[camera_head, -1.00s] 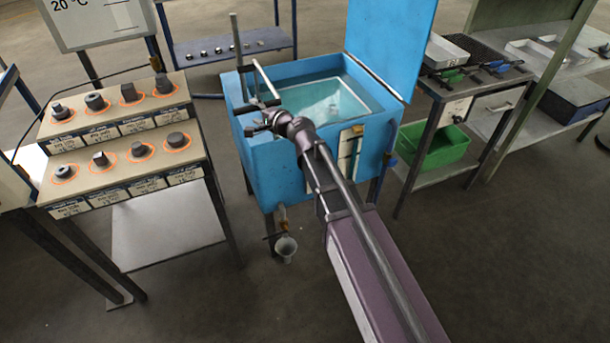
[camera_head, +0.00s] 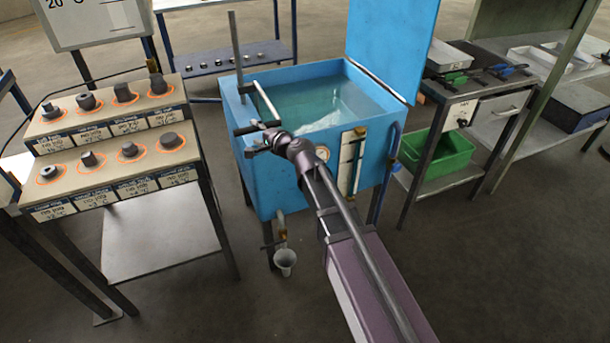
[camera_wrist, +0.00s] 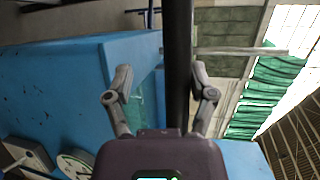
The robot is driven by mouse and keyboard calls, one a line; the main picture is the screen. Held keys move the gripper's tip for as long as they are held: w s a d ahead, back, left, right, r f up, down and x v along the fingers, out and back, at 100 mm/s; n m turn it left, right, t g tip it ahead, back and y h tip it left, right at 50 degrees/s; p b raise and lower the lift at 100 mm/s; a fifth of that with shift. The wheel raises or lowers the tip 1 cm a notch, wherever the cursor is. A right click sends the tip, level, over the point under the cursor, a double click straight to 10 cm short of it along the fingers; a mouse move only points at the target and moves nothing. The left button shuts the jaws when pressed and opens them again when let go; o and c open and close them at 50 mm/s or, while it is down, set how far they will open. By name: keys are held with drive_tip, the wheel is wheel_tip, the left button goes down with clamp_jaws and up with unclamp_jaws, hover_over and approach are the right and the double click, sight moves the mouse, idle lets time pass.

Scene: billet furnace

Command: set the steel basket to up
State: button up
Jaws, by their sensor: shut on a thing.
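The blue quench tank (camera_head: 268,190) stands in the middle of the head view with its lid up. A pale patch shows under the greenish water (camera_head: 300,102); I cannot make out the steel basket's outline there. A dark crossbar handle (camera_head: 250,128) sits low at the tank's left rim, joined to a light bar (camera_head: 266,102) beside an upright post (camera_head: 236,55). My gripper (camera_head: 262,142) is at this handle. In the wrist view, a dark bar (camera_wrist: 179,50) runs between the fingers of my gripper (camera_wrist: 163,82), which is shut on it.
A sloped stand (camera_head: 105,130) with labelled steel samples is on the left. A workbench (camera_head: 480,85) with trays, tools and a green bin (camera_head: 440,155) is on the right. A small funnel cup (camera_head: 285,260) hangs under the tank. The floor in front is clear.

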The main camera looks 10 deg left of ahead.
drive_tip(key=s+d+f+n+g, duration=0.1)
drive_tip(key=s+d+n, duration=0.3)
drive_tip(key=d, duration=0.4)
drive_tip(key=s+d+f+n+g, duration=0.1)
drive_tip(key=s+d+n+g, duration=0.1)
drive_tip(key=s+d+n, duration=0.2)
drive_tip(key=shift+s+d+f, duration=0.4)
drive_tip(key=shift+s+d, duration=0.7)
drive_tip(key=shift+d, duration=0.75)
drive_tip(key=shift+a+y, duration=0.1)
drive_tip(key=shift+y, duration=0.2)
drive_tip(key=w+a+m+t+y+b, duration=0.1)
drive_tip(key=m+b, duration=0.1)
drive_tip(key=w+a+m+t+b, duration=0.1)
drive_tip(key=m+t+b, duration=0.1)
drive_tip(key=b, duration=0.1)
drive_tip(key=a+m+t+y+b, duration=0.1)
drive_tip(key=a+m+t+b, duration=0.1)
drive_tip(key=b, duration=0.1)
drive_tip(key=shift+w+a+r+y, duration=0.1)
drive_tip(key=shift+w+r+y, duration=0.1)
drive_tip(key=shift+w+y, duration=0.15)
